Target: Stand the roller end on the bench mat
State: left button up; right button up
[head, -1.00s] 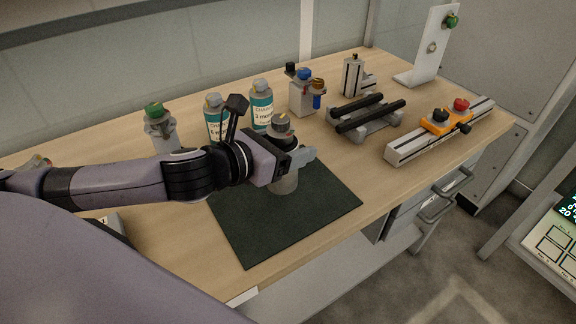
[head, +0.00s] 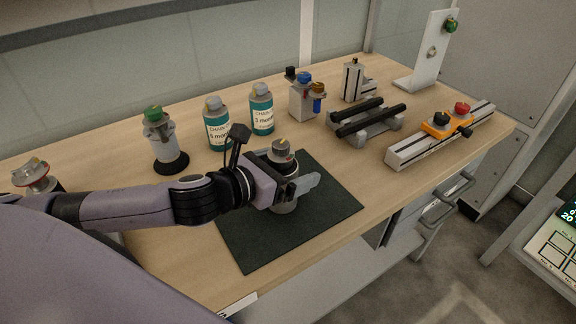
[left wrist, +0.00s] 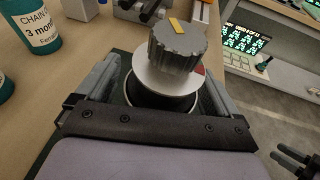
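The roller end (head: 283,205) is a grey upright cylinder with a ribbed grey knob that has a yellow mark. In the left wrist view its knob (left wrist: 178,48) sits above a pale flange and a black collar. My left gripper (head: 302,186) has one finger on each side of its body and is shut on it. The roller end is over the dark green bench mat (head: 255,245), upright, with its base at or very close to the mat; I cannot tell whether it touches. My right gripper does not show in the head view.
Two labelled bottles (head: 217,128) (head: 262,112) and a green-topped unit (head: 160,140) stand behind the mat. A black-railed cradle (head: 365,118) and a rail with an orange carriage (head: 440,130) lie to the right. The mat's right part is clear.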

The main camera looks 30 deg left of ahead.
pick_arm(q)
jog(key=shift+r, duration=0.25)
jog(key=shift+s+a, duration=0.1)
jog(key=shift+s, duration=0.15)
jog(key=p+v, duration=0.4)
jog(key=v, duration=0.7)
jog(key=shift+s, duration=0.2)
jog(key=shift+r, duration=0.1)
dwell(0.3)
